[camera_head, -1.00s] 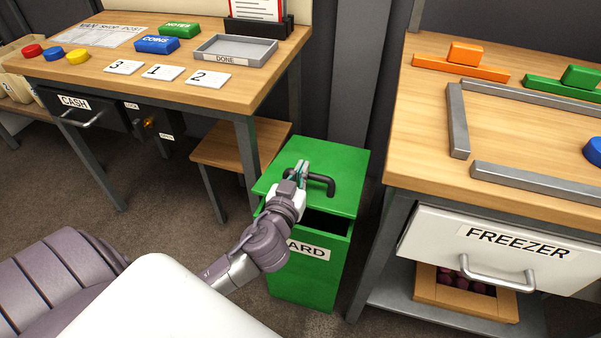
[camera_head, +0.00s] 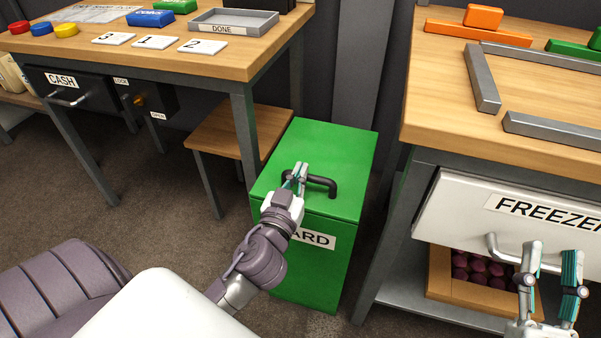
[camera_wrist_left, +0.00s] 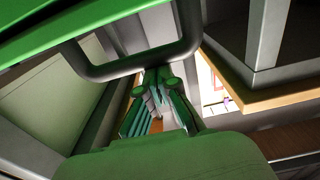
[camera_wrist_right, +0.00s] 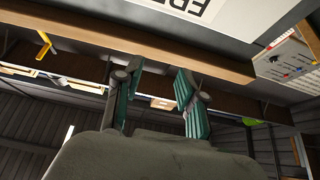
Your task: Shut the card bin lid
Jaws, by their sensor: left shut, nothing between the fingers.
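The green card bin (camera_head: 320,260) stands on the floor between the two benches, its CARD label partly behind my left gripper. Its green lid (camera_head: 325,150) covers the top, and no dark opening shows at the front edge. The dark lid handle (camera_head: 322,184) sits near the lid's front; it also shows in the left wrist view (camera_wrist_left: 130,68). My left gripper (camera_head: 298,172) is shut and empty at the handle's left side; I cannot tell whether it touches. My right gripper (camera_head: 552,262) is open and empty in front of the freezer drawer, far right of the bin.
The freezer drawer (camera_head: 460,218) with its handle is close behind my right gripper. The right bench (camera_head: 450,90) flanks the bin. A wooden stool (camera_head: 215,135) and the left desk (camera_head: 130,62) stand left. The floor in front of the desk is clear.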

